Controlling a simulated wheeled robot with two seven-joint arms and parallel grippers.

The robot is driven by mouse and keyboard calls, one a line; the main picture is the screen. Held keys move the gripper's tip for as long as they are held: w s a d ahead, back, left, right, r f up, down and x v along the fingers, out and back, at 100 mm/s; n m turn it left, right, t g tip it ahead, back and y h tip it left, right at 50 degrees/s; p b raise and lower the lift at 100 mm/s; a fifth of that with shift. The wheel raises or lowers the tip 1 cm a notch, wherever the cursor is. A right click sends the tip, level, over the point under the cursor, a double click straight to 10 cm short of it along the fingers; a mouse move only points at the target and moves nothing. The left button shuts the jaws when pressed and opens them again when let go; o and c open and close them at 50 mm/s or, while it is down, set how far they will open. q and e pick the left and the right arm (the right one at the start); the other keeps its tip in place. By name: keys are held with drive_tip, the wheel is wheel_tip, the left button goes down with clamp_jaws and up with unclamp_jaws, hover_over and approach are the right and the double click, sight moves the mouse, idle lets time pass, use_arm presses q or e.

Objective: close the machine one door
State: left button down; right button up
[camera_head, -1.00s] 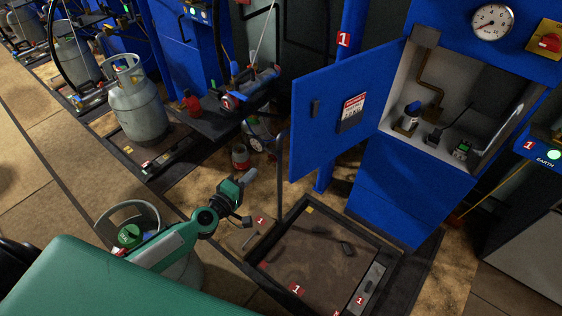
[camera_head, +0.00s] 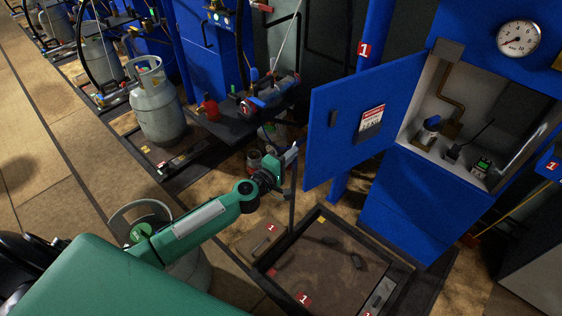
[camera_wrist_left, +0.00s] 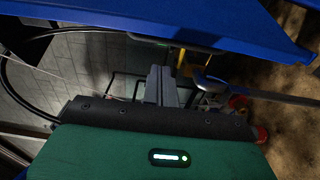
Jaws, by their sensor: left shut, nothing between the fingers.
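The machine one door (camera_head: 350,124) is a blue panel with a small handle and a red-and-white label. It stands swung open to the left of the blue cabinet (camera_head: 415,205), whose pale interior (camera_head: 460,120) is exposed. My left gripper (camera_head: 291,153) is shut and empty, just left of the door's lower free edge and apart from it in the head view. In the left wrist view the gripper (camera_wrist_left: 161,84) points forward below a blue panel edge (camera_wrist_left: 200,25), likely the door. My right gripper is not in view.
A black-framed scale platform (camera_head: 325,258) lies on the floor before the cabinet, with a thin dark post (camera_head: 292,200) beside the gripper. A grey gas cylinder (camera_head: 158,105) stands at left. Another cylinder (camera_head: 150,225) is partly behind my left arm.

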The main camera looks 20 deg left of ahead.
use_arm(q)
drive_tip(key=shift+s+d, duration=1.15)
drive_tip(key=shift+d, duration=0.25)
